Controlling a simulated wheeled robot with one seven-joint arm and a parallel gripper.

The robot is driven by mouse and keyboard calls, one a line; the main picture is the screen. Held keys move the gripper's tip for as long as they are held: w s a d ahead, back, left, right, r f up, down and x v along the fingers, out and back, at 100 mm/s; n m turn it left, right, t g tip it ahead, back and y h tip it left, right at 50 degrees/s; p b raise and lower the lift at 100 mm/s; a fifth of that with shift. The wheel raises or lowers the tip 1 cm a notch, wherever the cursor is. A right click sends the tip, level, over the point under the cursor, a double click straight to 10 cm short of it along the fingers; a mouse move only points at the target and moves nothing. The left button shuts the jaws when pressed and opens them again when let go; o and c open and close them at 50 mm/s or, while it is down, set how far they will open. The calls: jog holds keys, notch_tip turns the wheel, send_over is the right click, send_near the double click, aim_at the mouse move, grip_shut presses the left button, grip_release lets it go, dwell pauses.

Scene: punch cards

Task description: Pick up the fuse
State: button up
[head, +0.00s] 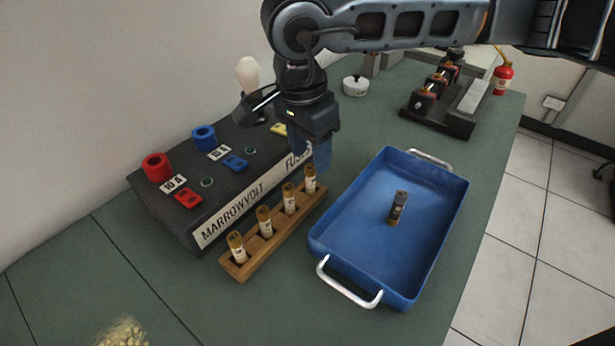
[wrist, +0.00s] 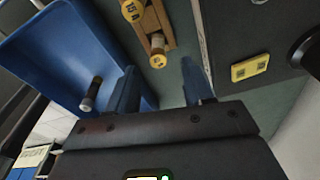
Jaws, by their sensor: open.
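Several amber-capped fuses with pale labels stand upright in a wooden rack (head: 247,270); the far-end fuse (head: 310,180) is closest to my gripper (head: 322,162). In the wrist view that fuse (wrist: 158,52) shows just beyond the space between the blue fingers of my gripper (wrist: 160,82). The fingers are apart with nothing between them, above the rack's far end. Another fuse (head: 398,208), dark with a brownish end, is in the blue tray (head: 343,250); it also shows in the wrist view (wrist: 91,93). The pictures do not tell which fuse is meant.
The black fuse board (head: 165,208) with red, blue and yellow parts stands left of the rack. A pale bulb (head: 247,72) rises behind it. A white lidded pot (head: 355,85) and a black device (head: 440,108) stand farther back.

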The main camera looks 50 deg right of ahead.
aim_at(310, 167)
jog(key=shift+f+p, duration=0.55)
jog(key=shift+f, duration=1.85)
grip_shut()
